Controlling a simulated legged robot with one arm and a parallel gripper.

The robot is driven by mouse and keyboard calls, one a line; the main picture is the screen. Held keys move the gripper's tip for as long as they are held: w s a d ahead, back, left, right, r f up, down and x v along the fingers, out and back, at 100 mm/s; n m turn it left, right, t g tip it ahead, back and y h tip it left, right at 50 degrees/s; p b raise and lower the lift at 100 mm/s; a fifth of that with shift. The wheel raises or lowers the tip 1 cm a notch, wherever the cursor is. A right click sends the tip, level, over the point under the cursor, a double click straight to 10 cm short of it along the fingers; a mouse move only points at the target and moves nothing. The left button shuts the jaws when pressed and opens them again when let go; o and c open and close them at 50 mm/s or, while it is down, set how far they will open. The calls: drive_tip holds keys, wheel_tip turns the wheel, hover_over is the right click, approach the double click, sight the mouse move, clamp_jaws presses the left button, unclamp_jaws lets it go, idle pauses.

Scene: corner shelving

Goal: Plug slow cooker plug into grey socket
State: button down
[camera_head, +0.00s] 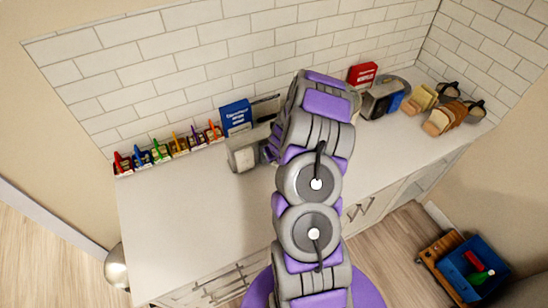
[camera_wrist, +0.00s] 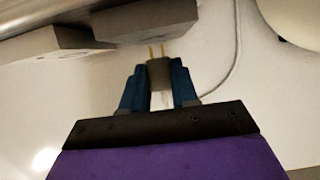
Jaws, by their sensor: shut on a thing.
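In the wrist view my gripper (camera_wrist: 160,90) has its blue fingers shut on a small grey plug (camera_wrist: 159,73). The plug's two brass prongs point up in the picture, toward the edge of a grey block (camera_wrist: 147,22) that looks like a socket. The prong tips are at or very near that edge; I cannot tell whether they touch it. A second grey block (camera_wrist: 55,46) is to the left. A thin cord (camera_wrist: 235,55) curves down behind the right finger. In the head view my arm hides the plug, and the slow cooker cannot be clearly made out.
In the head view, a pale box (camera_head: 243,157) stands left of my arm, near a blue box (camera_head: 236,117). A row of small coloured items lines the wall. A red box (camera_head: 362,74), a toaster-like appliance (camera_head: 380,100) and sandals stand right. The left counter (camera_head: 180,220) is clear.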

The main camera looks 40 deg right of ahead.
drive_tip(key=shift+w+d+p, duration=0.2)
drive_tip(key=shift+w+p, duration=0.75)
drive_tip(key=shift+w, duration=0.1)
drive_tip(key=c, duration=1.1)
unclamp_jaws()
drive_tip(key=o, duration=0.3)
drive_tip(key=shift+a+r, duration=0.1)
drive_tip(key=shift+a, duration=0.05)
drive_tip(key=shift+d+r, duration=0.15)
drive_tip(key=shift+d, duration=0.05)
drive_tip(key=p+v, duration=0.1)
drive_tip(key=v, duration=1.6)
drive_tip(key=shift+s+a, duration=0.1)
